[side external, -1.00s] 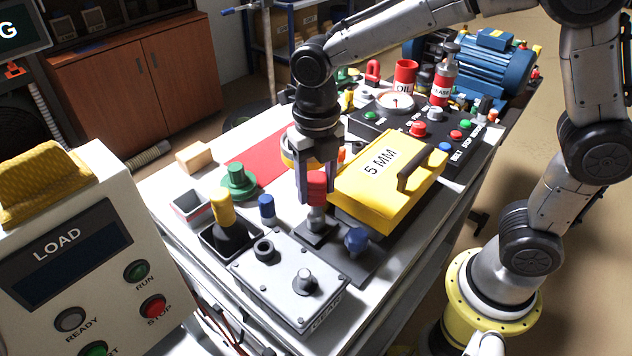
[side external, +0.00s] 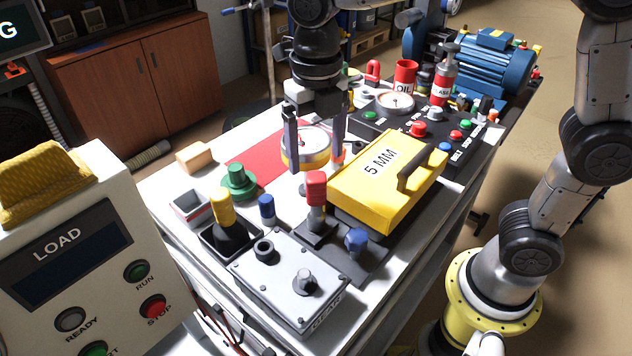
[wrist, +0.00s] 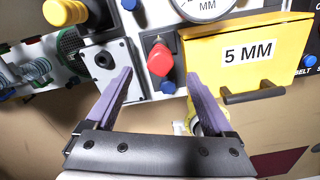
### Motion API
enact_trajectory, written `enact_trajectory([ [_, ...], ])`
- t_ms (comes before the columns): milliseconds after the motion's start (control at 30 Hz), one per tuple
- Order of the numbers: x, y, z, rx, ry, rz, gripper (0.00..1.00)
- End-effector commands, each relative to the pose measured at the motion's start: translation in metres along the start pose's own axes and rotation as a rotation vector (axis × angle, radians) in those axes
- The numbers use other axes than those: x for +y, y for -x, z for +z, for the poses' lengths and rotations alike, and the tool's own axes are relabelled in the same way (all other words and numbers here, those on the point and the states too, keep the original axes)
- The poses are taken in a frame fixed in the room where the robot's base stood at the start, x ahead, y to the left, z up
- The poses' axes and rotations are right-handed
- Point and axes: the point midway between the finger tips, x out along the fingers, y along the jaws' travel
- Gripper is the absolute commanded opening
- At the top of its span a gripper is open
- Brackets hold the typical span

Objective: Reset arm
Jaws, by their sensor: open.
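My gripper (side external: 314,142) is open and empty above the bench in the side external view. Its two dark fingers point down, above and behind the red-topped lever (side external: 316,190). In the wrist view my gripper (wrist: 160,98) shows two purple fingers spread wide, and the red knob (wrist: 160,60) shows beyond the gap between them. The red-topped lever stands upright on a small dark base, left of the yellow box marked 5 MM (side external: 385,172). That yellow box (wrist: 248,52) is at the right in the wrist view. Nothing is between the fingers.
A grey gearbox block (side external: 290,285), a yellow-capped bottle (side external: 225,215), a green knob (side external: 238,180) and a blue-topped peg (side external: 267,208) crowd the front of the bench. A round gauge (side external: 305,150) sits behind the fingers. A red mat (side external: 262,165) gives flat room.

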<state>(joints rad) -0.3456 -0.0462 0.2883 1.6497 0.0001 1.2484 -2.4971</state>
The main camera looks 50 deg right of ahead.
Motion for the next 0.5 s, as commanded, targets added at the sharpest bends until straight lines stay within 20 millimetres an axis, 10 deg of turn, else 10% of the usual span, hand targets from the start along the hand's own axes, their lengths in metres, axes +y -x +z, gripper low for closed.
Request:
enact_trajectory([
  [500,-0.007,0.070,0.002,-0.018,-0.021,0.013,0.87],
])
